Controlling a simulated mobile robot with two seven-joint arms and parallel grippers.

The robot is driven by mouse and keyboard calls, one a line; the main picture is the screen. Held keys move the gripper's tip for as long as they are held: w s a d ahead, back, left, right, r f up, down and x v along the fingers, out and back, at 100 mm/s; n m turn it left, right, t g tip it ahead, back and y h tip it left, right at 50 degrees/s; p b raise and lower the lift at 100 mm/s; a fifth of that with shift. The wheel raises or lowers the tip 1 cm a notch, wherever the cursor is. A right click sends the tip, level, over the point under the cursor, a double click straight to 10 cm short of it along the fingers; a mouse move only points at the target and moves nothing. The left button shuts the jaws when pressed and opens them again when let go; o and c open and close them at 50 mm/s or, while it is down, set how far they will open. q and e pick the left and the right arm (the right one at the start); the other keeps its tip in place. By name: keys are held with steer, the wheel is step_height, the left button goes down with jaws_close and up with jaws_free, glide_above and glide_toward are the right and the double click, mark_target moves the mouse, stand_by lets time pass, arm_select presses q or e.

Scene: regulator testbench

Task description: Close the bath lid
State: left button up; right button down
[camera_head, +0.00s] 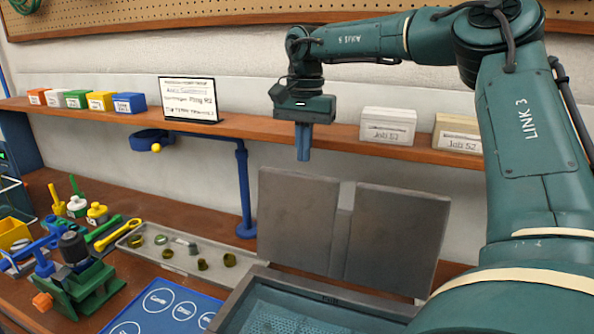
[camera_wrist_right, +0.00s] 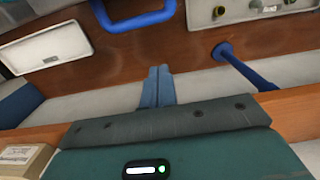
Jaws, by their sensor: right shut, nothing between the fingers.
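The bath (camera_head: 255,290) is a grey-rimmed tub with a blue perforated inside, at the bottom of the head view. Its grey lid stands raised at the back edge as two panels, a left one (camera_head: 297,220) and a right one (camera_head: 395,240), with a narrow piece between them. My right gripper (camera_head: 303,158) is shut and empty. It points down in front of the shelf, above the left lid panel and apparently apart from it. Its blue fingers also show in the right wrist view (camera_wrist_right: 159,75). I cannot identify the lid in the wrist view. My left gripper is not in view.
A blue post (camera_head: 244,190) stands left of the lid. A tray (camera_head: 180,255) of small parts and several tools lie on the left bench.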

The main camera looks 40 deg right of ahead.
steer(key=a+f, duration=0.1)
steer(key=s+a+f+p, duration=0.1)
steer(key=a+f+p, duration=0.1)
steer(key=shift+s+a+f, duration=0.15)
steer(key=shift+s+f, duration=0.2)
steer(key=shift+f, duration=0.05)
steer(key=shift+s, duration=0.1)
stand_by(0.4)
steer(key=shift+s+a+r+t+h+b, duration=0.15)
steer(key=shift+a+r+t+h+b, duration=0.2)
steer(key=shift+h+b, duration=0.25)
